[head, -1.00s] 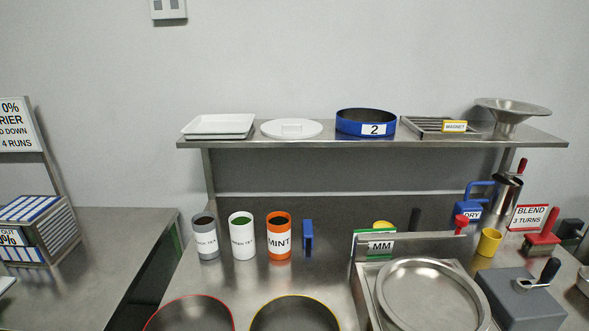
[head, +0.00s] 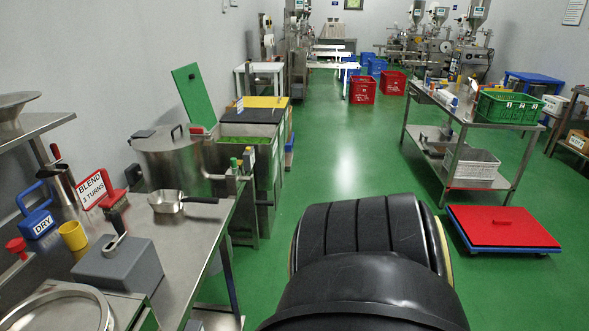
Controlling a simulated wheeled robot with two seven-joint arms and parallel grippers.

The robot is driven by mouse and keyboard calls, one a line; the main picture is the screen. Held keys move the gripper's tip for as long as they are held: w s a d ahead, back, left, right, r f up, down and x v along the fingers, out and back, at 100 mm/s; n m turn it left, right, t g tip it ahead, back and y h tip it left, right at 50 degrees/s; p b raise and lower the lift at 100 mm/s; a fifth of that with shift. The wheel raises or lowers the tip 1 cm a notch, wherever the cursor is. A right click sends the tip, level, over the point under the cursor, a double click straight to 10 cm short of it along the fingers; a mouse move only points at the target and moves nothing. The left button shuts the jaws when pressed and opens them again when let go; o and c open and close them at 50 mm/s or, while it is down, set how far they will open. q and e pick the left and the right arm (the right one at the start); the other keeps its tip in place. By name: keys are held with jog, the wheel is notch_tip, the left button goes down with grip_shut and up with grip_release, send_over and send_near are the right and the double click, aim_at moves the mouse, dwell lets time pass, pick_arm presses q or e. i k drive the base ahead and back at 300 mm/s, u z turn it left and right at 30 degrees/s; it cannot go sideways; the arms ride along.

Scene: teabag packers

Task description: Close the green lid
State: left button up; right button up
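The green lid (head: 193,95) stands open, tilted up, in the head view left of centre. It is at the back of a steel bin (head: 262,190), beyond the end of the workbench. The bin's near compartment is uncovered and shows green contents (head: 246,140). A yellow lid (head: 268,102) lies flat over the compartment farther back. Neither of my grippers is in view. A large black part of my own body fills the bottom centre and hides the floor there.
A steel pot (head: 170,158) stands beside the bin. A pan (head: 172,202) and a grey box (head: 118,268) are on the workbench (head: 185,255). A cart with a green crate (head: 508,107) and a red-topped dolly (head: 500,228) are at right. The green floor between is clear.

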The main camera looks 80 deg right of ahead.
aim_at(190, 83)
jog(key=z, duration=2.55)
jog(key=k, duration=0.45)
jog(key=z, duration=0.75)
jog(key=i, duration=0.65)
jog(key=u, duration=0.45)
jog(key=i, duration=2)
jog(key=u, duration=0.45)
